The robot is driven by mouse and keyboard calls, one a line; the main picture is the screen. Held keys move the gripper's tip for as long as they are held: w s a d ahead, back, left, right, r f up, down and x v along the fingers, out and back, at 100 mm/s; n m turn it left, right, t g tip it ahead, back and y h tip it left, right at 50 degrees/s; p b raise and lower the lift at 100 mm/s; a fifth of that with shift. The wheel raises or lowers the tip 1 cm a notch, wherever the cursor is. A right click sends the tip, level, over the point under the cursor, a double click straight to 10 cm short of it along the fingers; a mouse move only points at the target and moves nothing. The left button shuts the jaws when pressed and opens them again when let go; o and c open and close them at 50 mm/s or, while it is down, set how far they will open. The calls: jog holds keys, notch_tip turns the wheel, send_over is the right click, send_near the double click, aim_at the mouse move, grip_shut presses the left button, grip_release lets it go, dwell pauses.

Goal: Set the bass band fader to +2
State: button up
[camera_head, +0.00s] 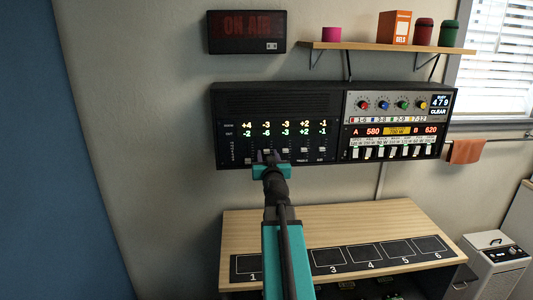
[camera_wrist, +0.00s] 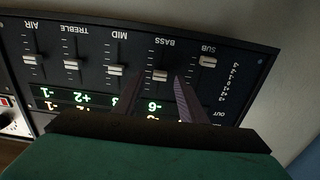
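The black equalizer panel (camera_head: 279,104) hangs on the wall with labelled faders, and it shows upside down in the wrist view. The bass fader cap (camera_wrist: 160,75) is pale and sits between the SUB and MID faders. The bass column of the display (camera_head: 266,129) shows -3 above and -6 below. My gripper (camera_head: 269,157) is up at the lower part of the panel and hides the bass fader in the head view. In the wrist view my gripper (camera_wrist: 159,80) is open, with one dark finger on either side of the bass cap. I cannot tell whether either finger touches it.
The SUB cap (camera_wrist: 208,61) is close beside one finger, and the MID cap (camera_wrist: 115,70) is on the other side. A unit with knobs and switches (camera_head: 398,124) adjoins the panel at right. A wooden desk (camera_head: 300,222) stands below. A shelf (camera_head: 390,46) is above.

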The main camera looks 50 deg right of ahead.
jog(key=shift+w+d, duration=0.4)
jog(key=shift+w, duration=0.1)
jog(key=shift+c, duration=0.3)
grip_shut()
